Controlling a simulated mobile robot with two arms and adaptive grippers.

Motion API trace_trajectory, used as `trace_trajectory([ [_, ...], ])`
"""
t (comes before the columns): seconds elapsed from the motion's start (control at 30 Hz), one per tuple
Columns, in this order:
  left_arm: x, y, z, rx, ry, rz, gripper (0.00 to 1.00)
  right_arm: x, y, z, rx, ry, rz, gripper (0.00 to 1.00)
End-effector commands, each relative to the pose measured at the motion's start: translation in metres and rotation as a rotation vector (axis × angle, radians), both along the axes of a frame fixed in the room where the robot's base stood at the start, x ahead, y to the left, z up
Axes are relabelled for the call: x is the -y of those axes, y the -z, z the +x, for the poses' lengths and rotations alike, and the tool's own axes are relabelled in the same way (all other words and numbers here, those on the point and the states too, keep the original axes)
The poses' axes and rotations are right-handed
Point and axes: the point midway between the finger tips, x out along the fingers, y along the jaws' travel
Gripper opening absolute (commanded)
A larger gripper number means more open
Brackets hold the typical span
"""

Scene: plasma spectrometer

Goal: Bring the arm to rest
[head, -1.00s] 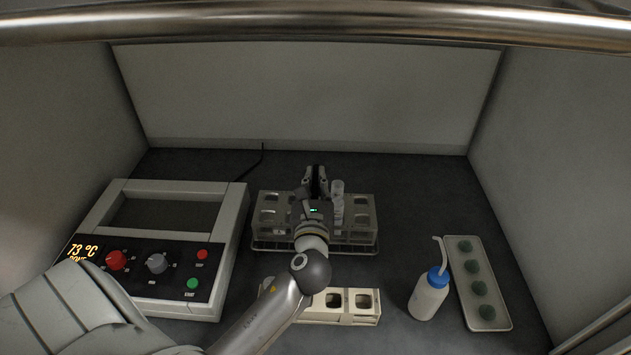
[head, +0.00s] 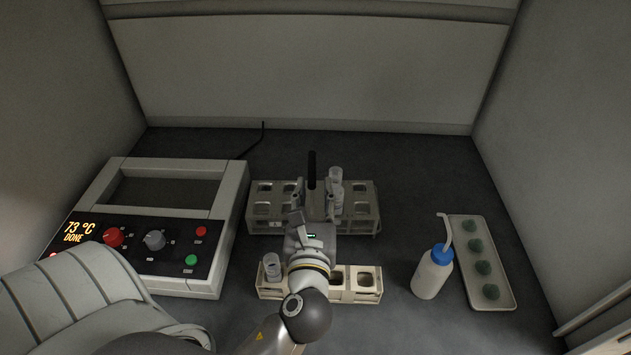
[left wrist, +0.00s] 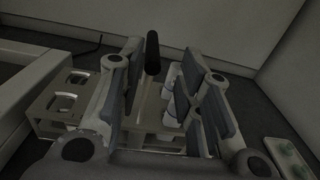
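My left gripper (head: 313,205) is over the near side of the back rack (head: 270,222). Its fingers stand apart with a gap between them, also in the left wrist view (left wrist: 160,95). A dark upright stick (head: 311,168) shows beyond the gripper; in the left wrist view the stick (left wrist: 152,52) appears in line with the gap, apart from both fingers. Its lower end is hard to make out. Clear capped vials (head: 335,178) stand in the back rack, just right of the gripper. My left arm covers part of the front rack (head: 345,294). My right gripper is out of view.
A heating block device (head: 150,240) reading 73 °C DONE stands at left. A clear vial (head: 271,266) is in the front rack's left end. A wash bottle (head: 432,275) with blue cap and a white tray (head: 504,300) of several green lumps are at right.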

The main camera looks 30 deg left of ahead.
Motion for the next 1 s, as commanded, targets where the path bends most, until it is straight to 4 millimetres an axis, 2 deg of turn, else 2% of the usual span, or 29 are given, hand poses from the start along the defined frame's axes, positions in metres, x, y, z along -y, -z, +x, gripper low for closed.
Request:
trace_trajectory([
  [0.1,0.004,0.0,-0.007,0.001,0.0,-0.001,0.33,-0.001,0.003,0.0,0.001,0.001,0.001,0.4],
  [0.37,0.005,-0.006,-0.008,0.001,-0.001,0.0,0.33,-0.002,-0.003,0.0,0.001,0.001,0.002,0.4],
  [0.67,0.005,-0.053,-0.008,0.001,0.0,0.001,0.33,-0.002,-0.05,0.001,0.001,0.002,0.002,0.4],
  [1.0,0.005,-0.087,-0.008,0.001,0.0,0.001,0.33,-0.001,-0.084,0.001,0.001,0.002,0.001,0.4],
])
